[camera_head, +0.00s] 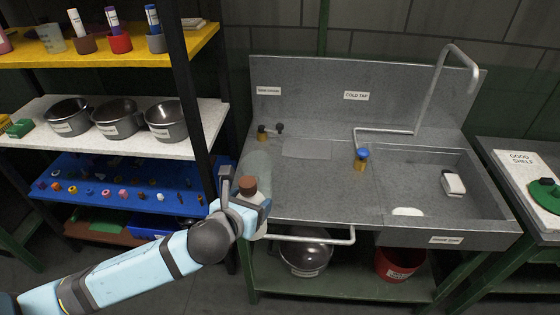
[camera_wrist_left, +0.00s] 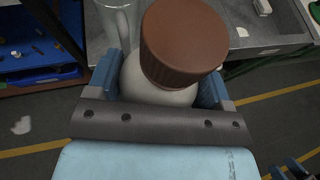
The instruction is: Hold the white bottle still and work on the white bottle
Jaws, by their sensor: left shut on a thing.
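The white bottle (camera_wrist_left: 150,82) has a brown ribbed cap (camera_wrist_left: 182,42), which is on the bottle. My left gripper (camera_head: 244,207) is shut on the bottle, with blue fingers on both sides of its body in the left wrist view. In the head view the brown cap (camera_head: 248,186) shows above the fingers, at the front left corner of the sink unit. The gripper hides most of the bottle there. The bottle looks roughly upright.
A see-through vessel (camera_head: 256,160) stands behind the bottle. The grey sink unit (camera_head: 330,205) has a blue-topped tap (camera_head: 362,155) and a basin with a white block (camera_head: 453,183). Shelves with steel pots (camera_head: 115,118) stand left. A red bucket (camera_head: 398,264) is below the sink.

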